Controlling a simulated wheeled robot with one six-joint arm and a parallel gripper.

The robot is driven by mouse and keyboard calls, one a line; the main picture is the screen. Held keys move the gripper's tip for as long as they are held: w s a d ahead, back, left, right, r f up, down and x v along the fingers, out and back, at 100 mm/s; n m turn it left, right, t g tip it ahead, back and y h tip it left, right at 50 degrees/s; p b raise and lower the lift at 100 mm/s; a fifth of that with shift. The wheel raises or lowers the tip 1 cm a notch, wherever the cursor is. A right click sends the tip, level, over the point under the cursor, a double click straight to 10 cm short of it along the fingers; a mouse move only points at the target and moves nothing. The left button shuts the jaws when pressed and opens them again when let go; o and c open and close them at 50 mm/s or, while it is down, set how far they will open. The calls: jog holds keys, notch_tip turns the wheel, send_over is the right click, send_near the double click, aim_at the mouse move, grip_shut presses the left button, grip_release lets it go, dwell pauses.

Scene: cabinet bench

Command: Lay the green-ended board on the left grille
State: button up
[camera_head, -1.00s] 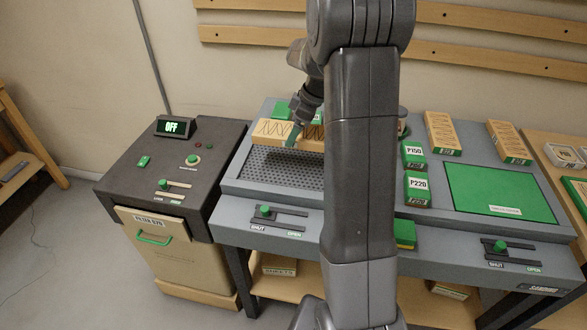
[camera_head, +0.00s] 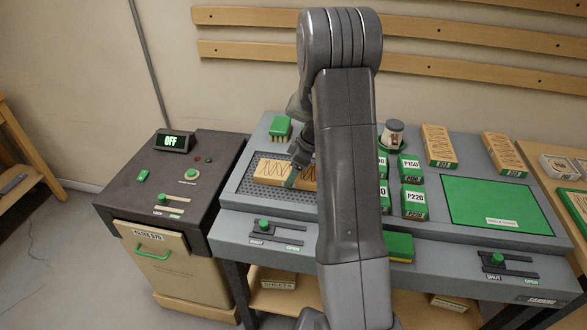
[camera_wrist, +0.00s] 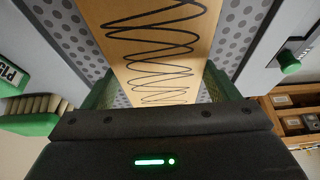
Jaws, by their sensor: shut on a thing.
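The wooden board (camera_head: 268,168) with dark squiggly lines lies level at the left grille (camera_head: 250,189); my arm hides its right end in the head view. I cannot tell whether it touches the grille. My gripper (camera_head: 290,179) is shut on the board, its green fingers on both sides. In the wrist view the board (camera_wrist: 155,45) runs between the fingers of my gripper (camera_wrist: 160,90), with the perforated grille (camera_wrist: 237,18) showing on both sides of it. No green end of this board shows.
A green brush (camera_head: 280,128) stands behind the grille. A jar (camera_head: 393,133) and several green labelled blocks (camera_head: 413,203) are right of my arm. Two more boards (camera_head: 438,145) with green ends lie further right, behind a green pad (camera_head: 497,198). A slider (camera_head: 263,227) sits in front.

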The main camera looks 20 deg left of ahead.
jog(key=shift+f, duration=0.15)
jog(key=o, duration=1.1)
jog(key=shift+r, duration=0.25)
jog(key=b+v, duration=0.1)
jog(key=v, duration=1.1)
jog(key=shift+w, duration=0.1)
